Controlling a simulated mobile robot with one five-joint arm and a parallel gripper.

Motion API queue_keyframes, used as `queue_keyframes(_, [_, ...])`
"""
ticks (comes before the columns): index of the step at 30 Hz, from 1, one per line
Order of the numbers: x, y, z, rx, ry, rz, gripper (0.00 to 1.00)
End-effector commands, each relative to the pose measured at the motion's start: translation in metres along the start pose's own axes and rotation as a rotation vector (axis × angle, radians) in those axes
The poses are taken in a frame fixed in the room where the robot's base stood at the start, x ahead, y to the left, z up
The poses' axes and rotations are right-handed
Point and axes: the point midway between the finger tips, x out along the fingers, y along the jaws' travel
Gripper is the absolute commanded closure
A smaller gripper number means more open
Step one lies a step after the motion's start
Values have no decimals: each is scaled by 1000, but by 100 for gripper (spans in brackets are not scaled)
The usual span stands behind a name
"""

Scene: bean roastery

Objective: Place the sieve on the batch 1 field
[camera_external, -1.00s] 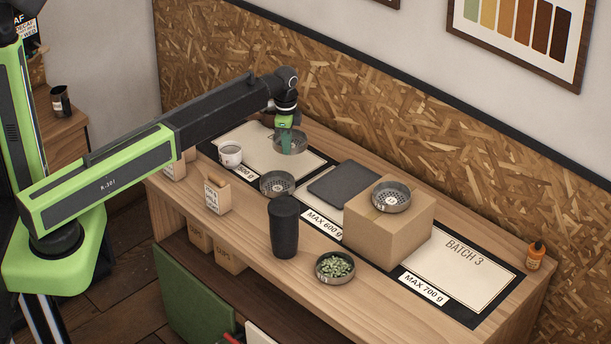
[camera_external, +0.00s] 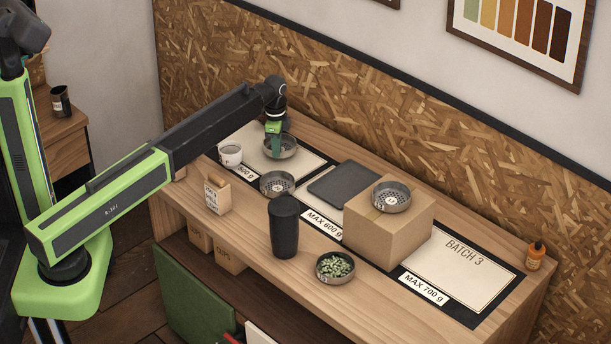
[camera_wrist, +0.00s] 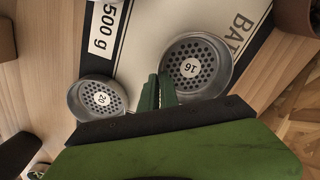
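A round grey metal sieve marked 16 (camera_wrist: 197,67) is over the batch 1 field (camera_external: 308,160); it also shows in the external view (camera_external: 283,147). My gripper (camera_wrist: 158,91) has its green fingers closed on the sieve's rim, and it also shows in the external view (camera_external: 275,150). The sieve looks level and low over the pale field. I cannot tell whether its base touches the field. The field's 500 g label (camera_wrist: 103,27) shows in the wrist view. Part of the field's lettering is hidden by the sieve.
A second sieve marked 20 (camera_wrist: 98,97) stands beside the field. A grey slab (camera_external: 344,184), a cardboard box (camera_external: 385,232) topped by another sieve (camera_external: 391,196), a black tumbler (camera_external: 285,228) and a bean-filled dish (camera_external: 335,268) are further right.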

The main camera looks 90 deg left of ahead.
Motion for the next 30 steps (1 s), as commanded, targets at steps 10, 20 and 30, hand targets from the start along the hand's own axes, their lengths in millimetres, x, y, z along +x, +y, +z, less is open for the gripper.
queue_keyframes(10, [16, 0, 0, 0, 0, 0, 100])
queue_keyframes(20, [18, 0, 0, 0, 0, 0, 73])
queue_keyframes(30, [13, 0, 0, 0, 0, 0, 73])
